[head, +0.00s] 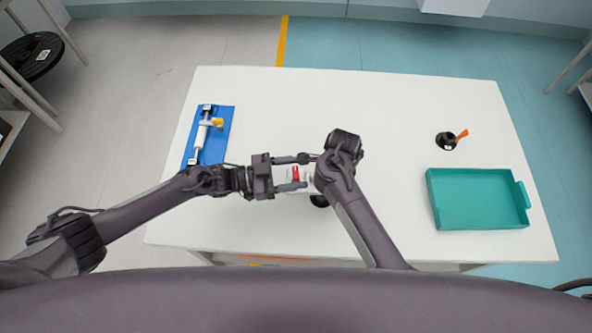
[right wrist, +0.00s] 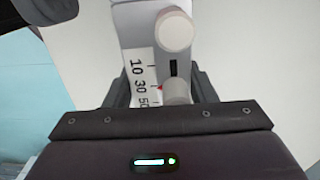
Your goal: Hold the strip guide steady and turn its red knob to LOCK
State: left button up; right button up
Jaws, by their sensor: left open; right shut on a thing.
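The strip guide (head: 308,186) is a pale block near the front middle of the table, mostly hidden by my arms. Its red knob (head: 296,174) shows between the fingers of my left gripper (head: 301,172). The left gripper is open, one finger on each side of the knob; I cannot tell whether either touches it. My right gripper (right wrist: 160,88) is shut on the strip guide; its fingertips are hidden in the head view. In the right wrist view the guide (right wrist: 138,12) shows a scale marked 10, 30, 50, a small red pointer and pale round posts. No LOCK mark is legible.
A blue board (head: 221,143) with a white roller and yellow part lies at left. A black spool (head: 446,141) with an orange tab and a teal tray (head: 478,200) stand at right. A dark round thing (head: 319,201) shows beneath my right arm. The table's back middle is clear.

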pick_arm(q)
jog(key=shift+d, duration=0.3)
jog(key=c, duration=1)
